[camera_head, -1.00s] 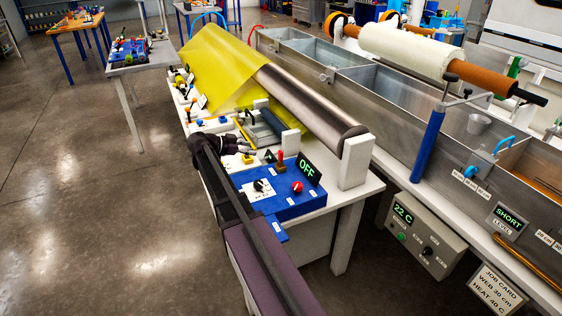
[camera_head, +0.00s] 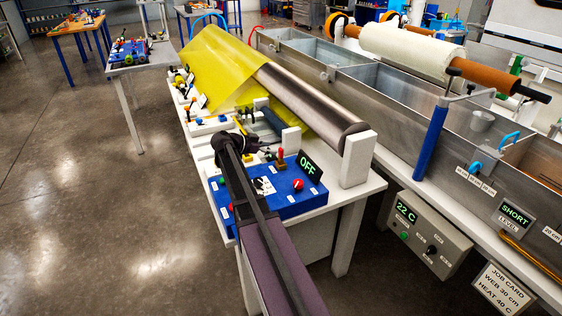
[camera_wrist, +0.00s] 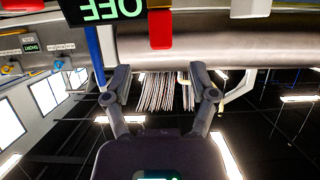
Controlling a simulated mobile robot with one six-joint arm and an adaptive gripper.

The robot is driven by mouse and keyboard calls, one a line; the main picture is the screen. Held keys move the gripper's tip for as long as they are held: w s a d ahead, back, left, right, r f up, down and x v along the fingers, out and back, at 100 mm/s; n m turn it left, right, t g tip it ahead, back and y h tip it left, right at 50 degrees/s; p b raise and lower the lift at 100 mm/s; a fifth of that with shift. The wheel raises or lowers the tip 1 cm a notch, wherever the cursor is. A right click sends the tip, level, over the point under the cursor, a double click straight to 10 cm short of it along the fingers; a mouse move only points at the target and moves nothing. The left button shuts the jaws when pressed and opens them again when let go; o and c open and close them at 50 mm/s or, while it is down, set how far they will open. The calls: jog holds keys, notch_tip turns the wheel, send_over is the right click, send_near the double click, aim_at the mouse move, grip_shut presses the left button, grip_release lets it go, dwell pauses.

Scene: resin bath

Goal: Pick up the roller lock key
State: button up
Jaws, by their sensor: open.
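A small upright red handle (camera_head: 280,157) stands beside the OFF sign on the bench; I cannot tell for certain that it is the roller lock key. A red upright piece (camera_wrist: 160,30) shows at the top of the wrist view, above the finger gap. My gripper (camera_head: 263,149) is just left of the red handle, partly hidden by my own arm. In the wrist view my gripper (camera_wrist: 160,84) has its two fingers wide apart, with nothing held between them.
The blue control box (camera_head: 290,205) with the OFF sign (camera_head: 308,167) lies close under my arm. A metal roller (camera_head: 310,105) with yellow film (camera_head: 218,65) runs behind, on white supports (camera_head: 357,158). The steel bath (camera_head: 400,85) stands to the right. Open floor lies left.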

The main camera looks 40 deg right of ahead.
aim_at(279, 149)
jog(key=shift+d+f, duration=0.1)
jog(key=shift+d, duration=0.05)
jog(key=b+x, duration=0.2)
jog(key=x, duration=0.2)
jog(key=shift+f, duration=0.2)
jog(key=shift+d+f, duration=0.1)
jog(key=shift+d, duration=0.3)
dwell(0.4)
grip_shut()
